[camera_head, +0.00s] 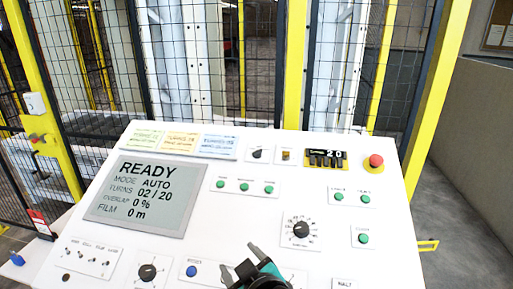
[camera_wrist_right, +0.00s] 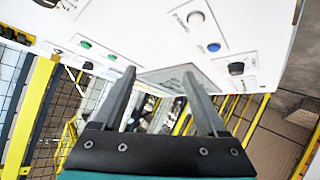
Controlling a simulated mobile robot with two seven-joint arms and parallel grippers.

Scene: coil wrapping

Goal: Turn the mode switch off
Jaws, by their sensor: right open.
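The white sloped control panel (camera_head: 250,210) fills the lower middle of the head view. Its screen (camera_head: 145,195) reads READY, MODE AUTO. A black rotary knob (camera_head: 147,271) sits below the screen, and a small black knob (camera_head: 256,154) sits near the top edge. Their labels are too small to read, so I cannot tell which is the mode switch. My right gripper (camera_head: 257,255) is over the panel's lower middle, right of the lower knob. In the right wrist view its two fingers (camera_wrist_right: 158,71) are apart and empty. A black knob (camera_wrist_right: 236,68) shows there. My left gripper is out of view.
A blue button (camera_head: 191,271) lies between the lower knob and my right gripper. A large dial (camera_head: 301,229), several green buttons and a red mushroom button (camera_head: 376,161) are on the right side. A yellow-framed mesh fence (camera_head: 190,60) stands behind the panel.

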